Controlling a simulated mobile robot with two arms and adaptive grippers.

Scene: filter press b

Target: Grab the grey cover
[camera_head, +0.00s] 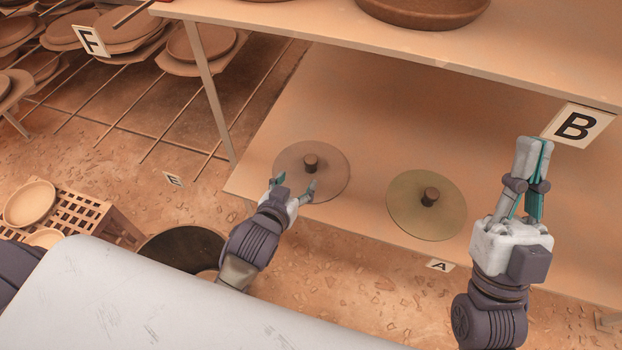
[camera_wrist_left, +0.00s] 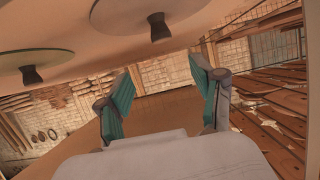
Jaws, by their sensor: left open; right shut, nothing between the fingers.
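The grey cover (camera_head: 328,172), a thin brownish-grey disc with a dark knob (camera_head: 311,161), lies on the lower shelf. In the left wrist view, which looks upside down, it appears at the top (camera_wrist_left: 125,20). My left gripper (camera_head: 293,184) is open and empty at the disc's near edge, with its fingers short of the knob. Its spread fingers also show in the left wrist view (camera_wrist_left: 163,80). I cannot tell whether they touch the disc. My right gripper (camera_head: 536,146) is shut and empty, pointing up near the B sign.
An olive-green disc (camera_head: 405,205) with a similar knob lies to the right. The upper shelf (camera_head: 400,50) overhangs at the back, carrying a brown bowl (camera_head: 425,8). A shelf leg (camera_head: 210,100) stands left. A dark round vessel (camera_head: 170,246) and wooden crate (camera_head: 85,212) are at lower left.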

